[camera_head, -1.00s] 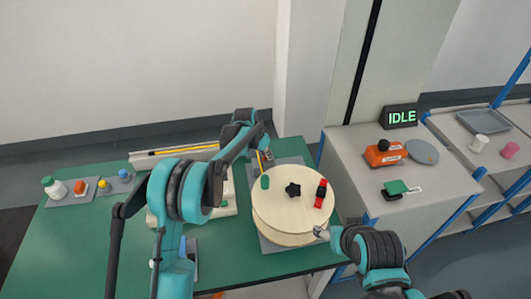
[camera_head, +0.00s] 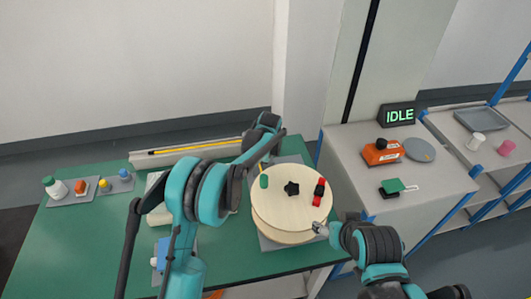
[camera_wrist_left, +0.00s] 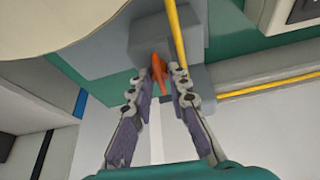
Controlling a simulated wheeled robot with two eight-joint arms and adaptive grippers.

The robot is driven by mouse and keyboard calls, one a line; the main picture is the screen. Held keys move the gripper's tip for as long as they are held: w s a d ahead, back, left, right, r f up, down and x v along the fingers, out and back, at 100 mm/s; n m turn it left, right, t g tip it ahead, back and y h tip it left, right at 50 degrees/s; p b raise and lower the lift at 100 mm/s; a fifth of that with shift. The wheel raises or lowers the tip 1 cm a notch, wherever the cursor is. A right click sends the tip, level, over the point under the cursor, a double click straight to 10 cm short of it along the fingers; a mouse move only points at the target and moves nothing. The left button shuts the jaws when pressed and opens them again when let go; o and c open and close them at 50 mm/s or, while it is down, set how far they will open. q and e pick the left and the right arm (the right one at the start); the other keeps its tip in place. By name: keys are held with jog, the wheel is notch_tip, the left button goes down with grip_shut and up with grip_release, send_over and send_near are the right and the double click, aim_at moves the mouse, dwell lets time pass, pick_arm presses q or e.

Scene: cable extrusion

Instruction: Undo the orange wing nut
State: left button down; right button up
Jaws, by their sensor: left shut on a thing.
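The orange wing nut (camera_wrist_left: 158,72) shows in the left wrist view, at a grey block (camera_wrist_left: 140,42) beside a yellow rod. My left gripper (camera_wrist_left: 163,80) has its two fingertips on either side of the nut and is shut on it. The fingers partly cover the nut. In the head view my left arm reaches to the back edge of the round wooden disc; its fingers and the nut are hidden there. My right gripper (camera_head: 320,229) is at the disc's front right edge, too small to tell whether it is open.
The wooden disc (camera_head: 290,222) carries a green peg (camera_head: 264,181), a black star knob (camera_head: 292,188) and a red-and-black part (camera_head: 319,192). Small bottles stand on trays at the left. A grey bench (camera_head: 435,190) at the right holds an orange device (camera_head: 382,153) and an IDLE display (camera_head: 398,116).

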pick_arm(q)
jog(key=shift+n+y, duration=0.3)
jog(key=shift+n, duration=0.3)
jog(key=c, duration=1.4)
grip_release()
jog(key=shift+c, duration=0.2)
jog(key=v, duration=1.2)
jog(key=shift+w, duration=0.1)
